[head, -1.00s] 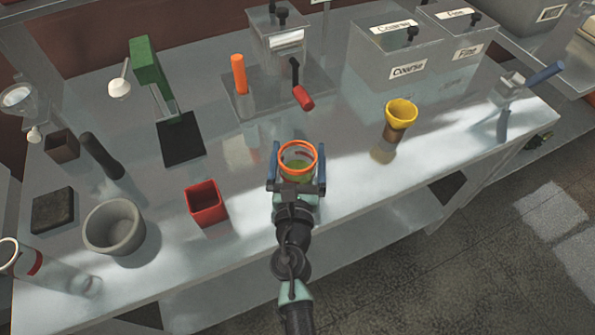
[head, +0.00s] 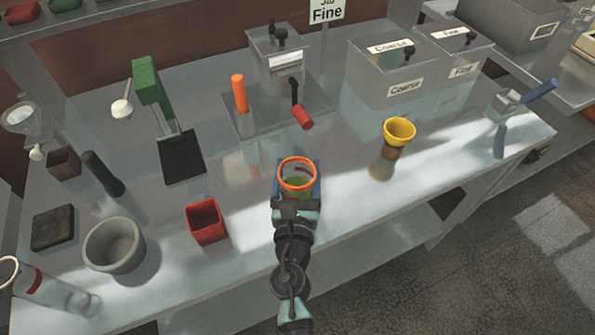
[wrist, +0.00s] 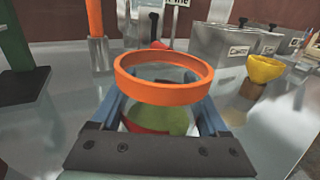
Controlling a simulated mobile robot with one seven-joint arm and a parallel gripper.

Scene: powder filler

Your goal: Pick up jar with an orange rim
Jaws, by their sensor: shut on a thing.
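The jar with an orange rim (head: 298,187) is upright near the front edge of the table in the head view. Its clear body shows green contents in the lower part. In the wrist view, the jar (wrist: 163,80) fills the middle, with the orange ring on top and the green contents below. My gripper (head: 297,190) has its blue fingers on both sides of the jar and is shut on it. In the wrist view, my gripper (wrist: 160,118) shows a blue finger along each side. Whether the jar's base touches the table is hidden.
A red square cup (head: 206,222) stands to the left, and a yellow funnel-like cup (head: 399,132) to the right. Behind are an orange-handled post (head: 239,93) and a red-knobbed lever (head: 302,116). A grey bowl (head: 114,245) is at the left front. Table (head: 340,185) around the jar is clear.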

